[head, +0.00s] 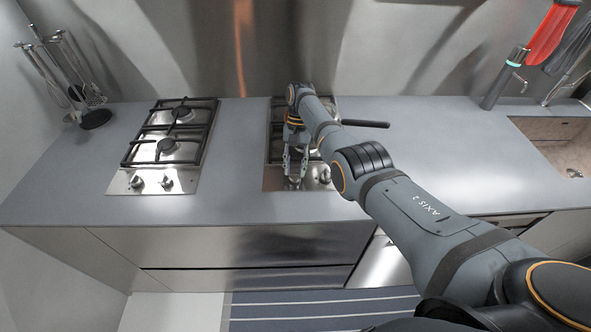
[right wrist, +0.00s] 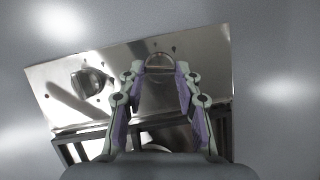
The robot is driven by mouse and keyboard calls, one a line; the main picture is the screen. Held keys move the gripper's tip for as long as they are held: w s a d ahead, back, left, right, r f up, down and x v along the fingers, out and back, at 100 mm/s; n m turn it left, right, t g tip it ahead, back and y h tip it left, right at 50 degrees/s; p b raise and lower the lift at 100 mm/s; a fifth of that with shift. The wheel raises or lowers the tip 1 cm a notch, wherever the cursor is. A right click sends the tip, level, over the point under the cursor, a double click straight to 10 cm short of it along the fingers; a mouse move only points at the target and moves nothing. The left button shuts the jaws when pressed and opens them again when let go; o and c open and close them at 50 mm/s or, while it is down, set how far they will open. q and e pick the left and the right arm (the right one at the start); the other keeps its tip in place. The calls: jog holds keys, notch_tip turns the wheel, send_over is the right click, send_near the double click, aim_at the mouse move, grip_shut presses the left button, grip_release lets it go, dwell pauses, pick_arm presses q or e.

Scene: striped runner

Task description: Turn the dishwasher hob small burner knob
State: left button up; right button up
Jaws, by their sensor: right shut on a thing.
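The right-hand hob (head: 276,177) is set in the grey counter, mostly covered by my right arm. My right gripper (head: 295,174) points down at its front panel, with its fingers around the left of two knobs. In the right wrist view, that round metal knob (right wrist: 159,62) sits between the fingertips of the gripper (right wrist: 160,70), which is shut on it. The hob's other knob (head: 325,177) is free, and it also shows in the right wrist view (right wrist: 88,82). My left gripper is not in view.
A second hob (head: 120,182) with two burners and two knobs lies to the left. A utensil holder (head: 74,92) stands at the back left corner. A sink (head: 560,150) is at the right. The counter between the hobs is clear. Cabinet fronts (head: 220,250) drop below the counter edge.

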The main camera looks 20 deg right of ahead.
dwell(0.3)
jog(key=o, duration=1.2)
jog(key=shift+c, duration=0.2)
